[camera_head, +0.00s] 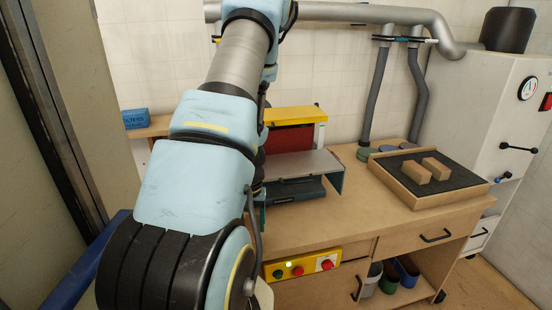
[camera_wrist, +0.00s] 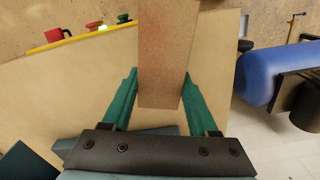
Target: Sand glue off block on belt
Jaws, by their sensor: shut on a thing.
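My gripper (camera_wrist: 159,76) has green fingers on both sides of a tan wooden block (camera_wrist: 163,50) and is shut on it. The block runs up and out of the top of the wrist view, with a faint reddish tint near the top. I cannot make out glue on it. In the head view my own arm hides the gripper and the held block. The sander stands on the bench, with a yellow top (camera_head: 296,115), a dark red belt face (camera_head: 290,139) and a grey metal plate (camera_head: 305,164) in front. No contact between block and belt shows.
A wooden tray (camera_head: 447,198) with a dark mat and two wooden blocks (camera_head: 425,170) sits at the bench's right. A yellow button panel (camera_head: 302,265) has one lit button. Grey ducts (camera_head: 376,95) rise behind. The bench top (camera_head: 365,220) between sander and tray is clear.

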